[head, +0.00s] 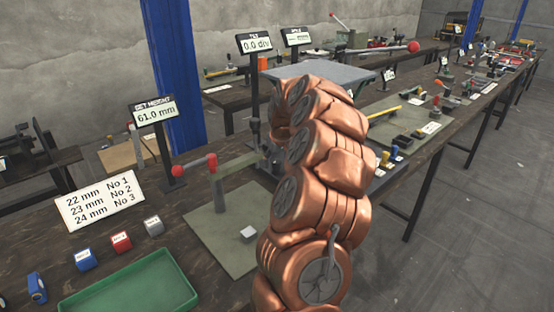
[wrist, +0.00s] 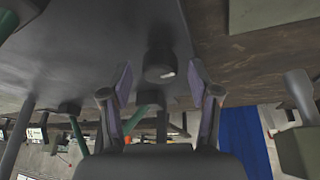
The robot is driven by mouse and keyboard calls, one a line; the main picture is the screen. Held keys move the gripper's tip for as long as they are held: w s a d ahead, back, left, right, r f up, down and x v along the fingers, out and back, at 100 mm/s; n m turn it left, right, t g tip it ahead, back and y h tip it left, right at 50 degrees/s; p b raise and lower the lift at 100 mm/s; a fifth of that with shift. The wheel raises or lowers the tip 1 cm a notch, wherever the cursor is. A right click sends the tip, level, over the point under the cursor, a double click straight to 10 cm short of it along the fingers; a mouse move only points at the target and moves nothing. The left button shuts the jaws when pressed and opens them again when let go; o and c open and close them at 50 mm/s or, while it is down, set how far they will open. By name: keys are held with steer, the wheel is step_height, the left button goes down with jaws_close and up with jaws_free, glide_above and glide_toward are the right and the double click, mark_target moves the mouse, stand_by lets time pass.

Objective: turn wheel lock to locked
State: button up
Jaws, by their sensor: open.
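In the wrist view a dark round knob (wrist: 159,62) with a small white mark shows between and beyond the fingers. It may be the wheel lock, but I cannot tell for sure, nor read its setting. My gripper (wrist: 161,82) is open, with one finger on each side of the knob in the picture and nothing held. I cannot tell whether the fingers touch the knob. A large dark grey surface lies behind the knob. In the head view my copper arm hides the gripper and the knob.
A grey plate (head: 325,74) stands just beyond my arm. A display reading 61.0 mm (head: 154,114) and a red-knobbed lever (head: 197,166) are to the left. A green tray (head: 130,283) and coloured blocks lie on the near bench. The floor at right is clear.

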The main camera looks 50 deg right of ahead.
steer(key=c, duration=1.1)
steer(key=shift+f+m+b, duration=0.25)
steer(key=shift+m+b, duration=0.25)
steer(key=shift+b, duration=0.5)
steer(key=shift+c, duration=0.2)
steer(key=shift+r+m+h+b, duration=0.2)
steer(key=shift+m+h+b, duration=0.1)
steer(key=shift+b, duration=0.05)
steer(key=o, duration=1.1)
steer(key=shift+o, duration=0.2)
